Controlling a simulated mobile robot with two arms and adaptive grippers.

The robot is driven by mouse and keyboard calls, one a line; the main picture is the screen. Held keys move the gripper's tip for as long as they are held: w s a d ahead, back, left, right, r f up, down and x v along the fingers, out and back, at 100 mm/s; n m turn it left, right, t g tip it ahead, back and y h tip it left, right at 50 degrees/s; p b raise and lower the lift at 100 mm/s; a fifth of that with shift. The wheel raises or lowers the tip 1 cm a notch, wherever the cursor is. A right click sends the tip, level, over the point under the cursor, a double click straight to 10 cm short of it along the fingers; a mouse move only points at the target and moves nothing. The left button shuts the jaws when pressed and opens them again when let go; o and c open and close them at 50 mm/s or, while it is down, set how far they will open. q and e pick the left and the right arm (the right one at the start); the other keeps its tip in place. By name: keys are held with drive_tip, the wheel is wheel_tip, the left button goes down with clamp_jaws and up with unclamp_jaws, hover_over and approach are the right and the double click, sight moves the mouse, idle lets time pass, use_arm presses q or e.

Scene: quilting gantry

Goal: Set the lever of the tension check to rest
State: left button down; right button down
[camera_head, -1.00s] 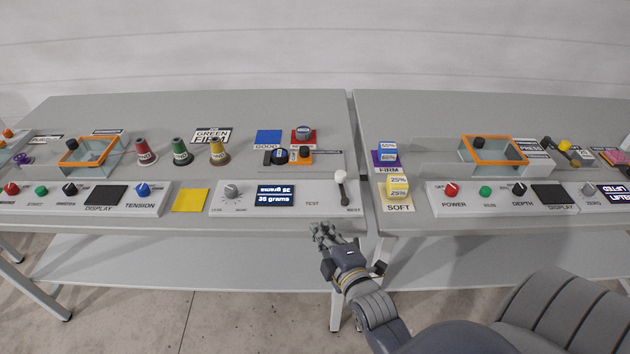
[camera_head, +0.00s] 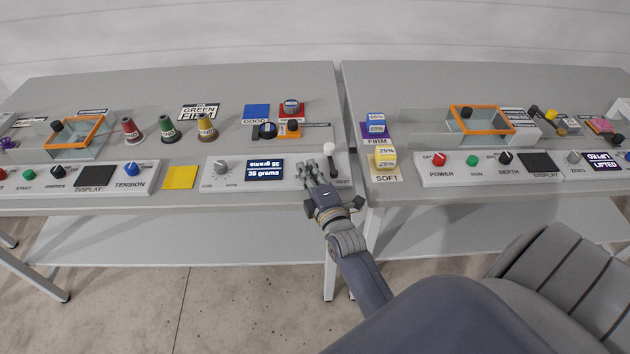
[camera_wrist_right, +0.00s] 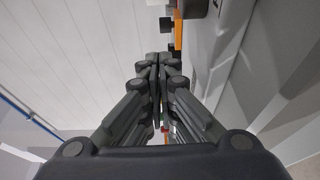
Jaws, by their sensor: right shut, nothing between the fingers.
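The tension check is a long white panel (camera_head: 232,185) at the front edge of the left table, with a grey dial (camera_head: 220,167) and a lit display (camera_head: 265,170) reading 36 grams. Its lever (camera_head: 329,148) has a white ball knob on a dark stem, at the panel's right end near the REST label (camera_head: 343,183). My right gripper (camera_head: 314,168) is shut and empty, just left of the lever and over the panel, hiding the TEST label. I cannot tell if it touches the lever. The right wrist view shows the closed fingers (camera_wrist_right: 160,65) but no lever. My left gripper is not in view.
A yellow pad (camera_head: 180,178) lies left of the panel. Several thread cones (camera_head: 168,130) and an orange-and-black device (camera_head: 290,129) stand behind it. Right of the table gap are the yellow SOFT block (camera_head: 385,157) and blue FIRM block (camera_head: 376,122).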

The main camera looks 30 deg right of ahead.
sight(323, 167)
drive_tip(key=shift+x, duration=0.9)
drive_tip(key=d, duration=0.2)
drive_tip(key=shift+s+d+p, duration=0.15)
drive_tip(key=shift+d+p, duration=0.1)
drive_tip(key=shift+p, duration=0.05)
drive_tip(key=shift+d, duration=0.75)
drive_tip(key=shift+d+r+m+h+p, duration=0.15)
drive_tip(key=shift+d+m+h+p, duration=0.3)
drive_tip(key=shift+h+p, duration=0.2)
drive_tip(key=shift+d, duration=0.2)
